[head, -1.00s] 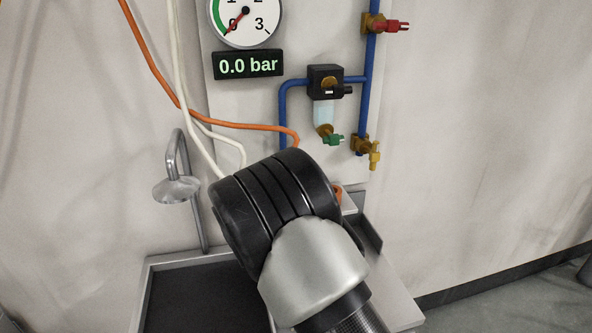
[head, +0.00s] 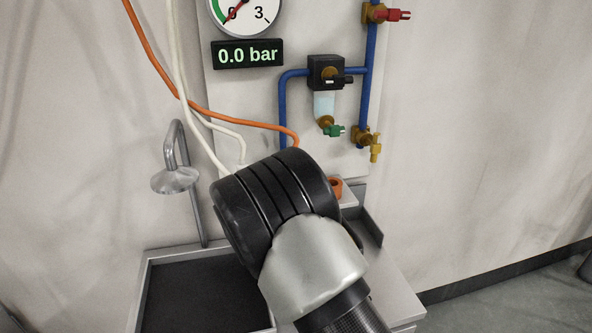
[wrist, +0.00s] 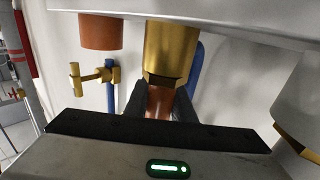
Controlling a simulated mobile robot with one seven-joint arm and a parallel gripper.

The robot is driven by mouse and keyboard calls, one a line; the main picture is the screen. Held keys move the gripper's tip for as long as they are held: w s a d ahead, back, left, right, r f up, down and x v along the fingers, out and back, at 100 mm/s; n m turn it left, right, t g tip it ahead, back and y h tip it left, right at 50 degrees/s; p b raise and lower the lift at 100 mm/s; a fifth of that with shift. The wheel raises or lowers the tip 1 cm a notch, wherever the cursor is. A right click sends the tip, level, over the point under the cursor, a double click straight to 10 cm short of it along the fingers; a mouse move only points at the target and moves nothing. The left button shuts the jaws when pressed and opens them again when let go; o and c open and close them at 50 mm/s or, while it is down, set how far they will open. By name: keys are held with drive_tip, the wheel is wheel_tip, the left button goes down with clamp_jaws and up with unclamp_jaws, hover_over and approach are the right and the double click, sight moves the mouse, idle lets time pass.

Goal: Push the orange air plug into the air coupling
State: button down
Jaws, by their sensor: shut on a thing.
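In the wrist view my gripper (wrist: 164,94) has its two dark fingers closed on the orange air plug (wrist: 157,104). The brass air coupling (wrist: 171,48) is directly beyond the plug, roughly in line with it. The plug's end meets the coupling's hex end in the picture; I cannot tell how far in it is. In the head view my wrist hides the fingers, plug and this coupling. An orange hose (head: 240,122) runs down behind my wrist.
An orange cylinder (head: 336,187) stands on the ledge right of my wrist; an orange cylinder (wrist: 100,31) also shows in the wrist view. Blue pipes (head: 367,90) carry red, green and yellow valves. The display (head: 247,54) reads 0.0 bar. A dark-bottomed tray (head: 190,297) is at lower left.

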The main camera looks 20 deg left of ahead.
drive_tip(key=c, duration=1.4)
unclamp_jaws()
drive_tip(key=shift+c, duration=0.2)
drive_tip(key=shift+s+f, duration=0.1)
drive_tip(key=s+a, duration=0.2)
drive_tip(key=s, duration=1.5)
